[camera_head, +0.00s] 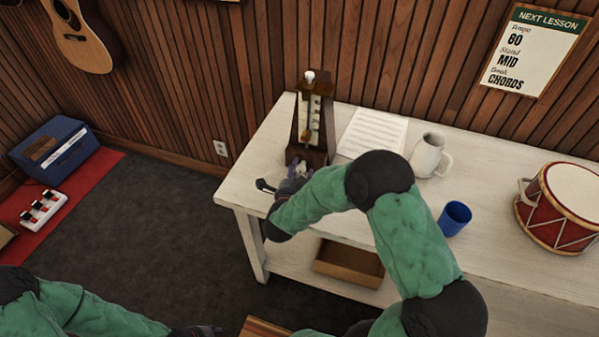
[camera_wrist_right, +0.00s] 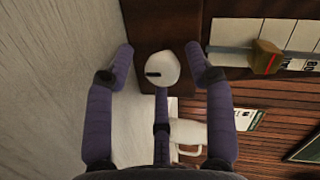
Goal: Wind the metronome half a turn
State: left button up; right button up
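The metronome (camera_head: 318,135) is a dark wooden pyramid case with a pendulum and a pale scale, upright on the white table. In the right wrist view its brown case (camera_wrist_right: 160,25) shows at the top, with a round pale winding knob (camera_wrist_right: 165,70) bearing a dark slot. My right gripper (camera_head: 298,172) is beside the lower part of the metronome. In the wrist view it is open, with one finger on either side of the knob and a gap to each; a third finger is below it. My left gripper (camera_head: 208,331) is low over the floor, too small to read.
The white table (camera_head: 490,190) also holds a music sheet (camera_head: 372,133), a white mug (camera_head: 429,155), a blue cup (camera_head: 454,218) and a red drum (camera_head: 562,208). A brown box (camera_head: 348,264) sits on the lower shelf. A blue amplifier (camera_head: 53,150) stands on the floor at left.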

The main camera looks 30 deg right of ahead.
jog(key=v, duration=1.2)
dwell(0.6)
